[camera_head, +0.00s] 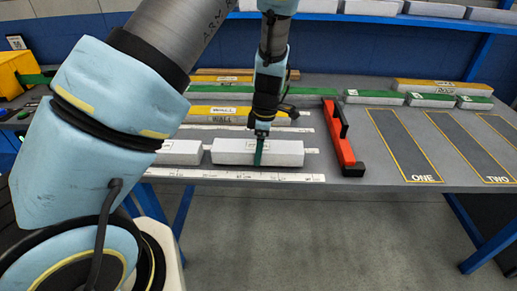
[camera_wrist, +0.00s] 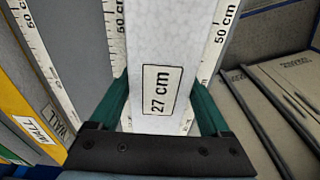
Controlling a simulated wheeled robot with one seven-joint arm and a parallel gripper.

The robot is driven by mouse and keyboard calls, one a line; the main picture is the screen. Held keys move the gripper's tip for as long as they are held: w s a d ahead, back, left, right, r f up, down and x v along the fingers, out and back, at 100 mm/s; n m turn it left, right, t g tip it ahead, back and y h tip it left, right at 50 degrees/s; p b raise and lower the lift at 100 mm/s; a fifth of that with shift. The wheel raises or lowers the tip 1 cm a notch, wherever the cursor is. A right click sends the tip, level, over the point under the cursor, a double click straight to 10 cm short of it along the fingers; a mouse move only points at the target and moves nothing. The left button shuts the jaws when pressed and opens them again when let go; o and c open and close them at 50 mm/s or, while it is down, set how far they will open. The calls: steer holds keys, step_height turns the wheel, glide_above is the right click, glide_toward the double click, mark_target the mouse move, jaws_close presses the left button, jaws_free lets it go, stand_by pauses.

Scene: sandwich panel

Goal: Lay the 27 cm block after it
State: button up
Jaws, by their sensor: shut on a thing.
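My gripper (camera_head: 259,150) is shut on a long white block, the 27 cm block (camera_head: 285,153), near the front edge of the table. In the wrist view the block (camera_wrist: 170,45) lies between the green fingers (camera_wrist: 161,108), and its label reads "27 cm". A second white block (camera_head: 178,152) lies in line just left of it, with a small gap between them. Both lie along a white ruler strip (camera_head: 250,176). Whether the held block touches the table cannot be told.
A red and black stop (camera_head: 347,150) stands right of the held block. Yellow pieces marked WALL (camera_head: 222,112) lie behind. Grey areas ONE (camera_head: 402,145) and TWO (camera_head: 468,140) are empty at the right. Green-topped white blocks (camera_head: 430,100) lie at the back right.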

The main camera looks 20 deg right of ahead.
steer(key=shift+f+b, duration=0.3)
steer(key=shift+f, duration=0.25)
stand_by(0.4)
steer(key=o, duration=1.2)
steer(key=shift+r, duration=0.1)
steer(key=r, duration=0.3)
steer(key=r+b, duration=0.1)
steer(key=r, duration=0.3)
steer(key=d+r, duration=0.1)
steer(key=r, duration=0.2)
steer(key=shift+s+r, duration=0.25)
steer(key=shift+r, duration=0.05)
steer(key=a, duration=0.2)
steer(key=w+a+m, duration=0.1)
steer(key=a, duration=0.2)
steer(key=w+a+r+m, duration=0.1)
steer(key=a, duration=0.1)
steer(key=shift+a, duration=0.25)
steer(key=s+a+r+m, duration=0.2)
steer(key=a+m, duration=0.4)
steer(key=a, duration=0.6)
steer(key=s+a+r+m+t+h, duration=0.1)
steer(key=s+a+m, duration=0.2)
steer(key=a+m, duration=0.3)
steer(key=a, duration=0.5)
steer(key=shift+s+a+r, duration=0.25)
steer(key=shift+a+r, duration=0.1)
